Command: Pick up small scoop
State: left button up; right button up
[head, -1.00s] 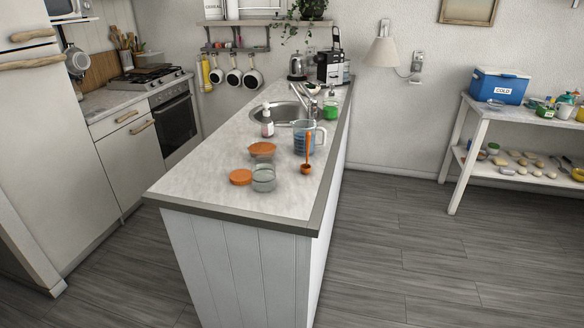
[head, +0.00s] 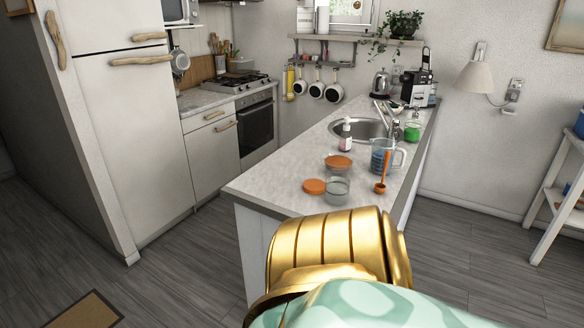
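The small scoop (head: 382,174) is orange with a long thin handle. It is at the right side of the counter (head: 270,188), in front of a clear measuring jug (head: 380,152), its handle pointing up across the jug. I cannot tell whether the scoop leans on the jug or lies flat. A gold and mint-green part of my own arm fills the bottom middle of the head view, hiding the counter's near end. Neither gripper's fingers are in view.
An orange bowl (head: 338,162), an orange lid (head: 314,186) and a glass bowl (head: 337,188) stand left of the scoop. A soap bottle (head: 346,133) and the sink (head: 362,128) are behind. Floor is open left of the counter.

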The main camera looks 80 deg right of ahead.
aim_at(380, 188)
jog(key=k+l+u, duration=0.15)
jog(key=k+l, duration=0.35)
jog(key=l, duration=0.3)
jog(key=k+l+u, duration=0.1)
jog(key=k+l, duration=0.4)
jog(key=l, duration=0.2)
jog(key=k+l+u, duration=0.15)
jog(key=k+l, duration=0.4)
jog(key=l, duration=0.1)
